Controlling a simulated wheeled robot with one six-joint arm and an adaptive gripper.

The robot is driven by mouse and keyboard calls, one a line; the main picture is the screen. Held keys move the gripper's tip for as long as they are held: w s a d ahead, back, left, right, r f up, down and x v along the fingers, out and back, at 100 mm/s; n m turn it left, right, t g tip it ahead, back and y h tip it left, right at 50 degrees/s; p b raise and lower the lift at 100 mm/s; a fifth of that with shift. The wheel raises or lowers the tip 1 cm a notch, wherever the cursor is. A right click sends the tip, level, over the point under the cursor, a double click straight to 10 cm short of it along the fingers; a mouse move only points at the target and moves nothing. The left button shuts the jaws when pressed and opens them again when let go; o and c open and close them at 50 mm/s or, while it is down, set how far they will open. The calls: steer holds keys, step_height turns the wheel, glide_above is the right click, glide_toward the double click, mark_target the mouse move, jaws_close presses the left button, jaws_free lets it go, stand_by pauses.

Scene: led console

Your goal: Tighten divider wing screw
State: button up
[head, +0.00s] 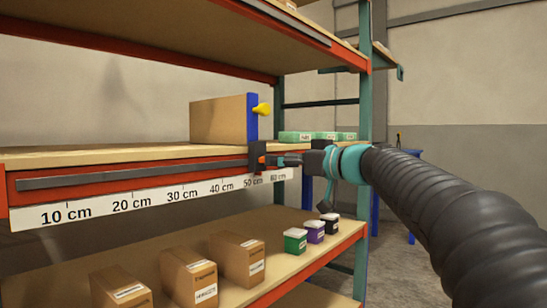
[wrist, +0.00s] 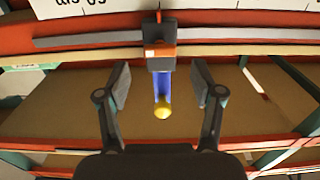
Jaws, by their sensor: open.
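The divider is a tan board (head: 218,120) standing on the shelf, with a blue front edge (head: 252,117) that also shows in the wrist view (wrist: 161,87). A yellow wing screw (head: 262,109) sits high on the blue edge; it also shows in the wrist view (wrist: 161,109). A dark clamp (head: 257,165) with an orange part grips the shelf's front below it, also in the wrist view (wrist: 160,35). My gripper (wrist: 160,84) is open and empty, its fingers spread either side of the blue edge in the picture. In the head view my gripper (head: 284,160) is at clamp height, below the screw; contact is unclear.
A centimetre scale (head: 150,198) runs along the shelf front under a grey rail (head: 130,174). Green boxes (head: 318,136) lie right of the divider. The lower shelf holds cartons (head: 236,258) and small tubs (head: 295,241). A teal upright (head: 364,100) stands at right.

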steer(key=shift+x, duration=1.7)
steer(key=c, duration=1.2)
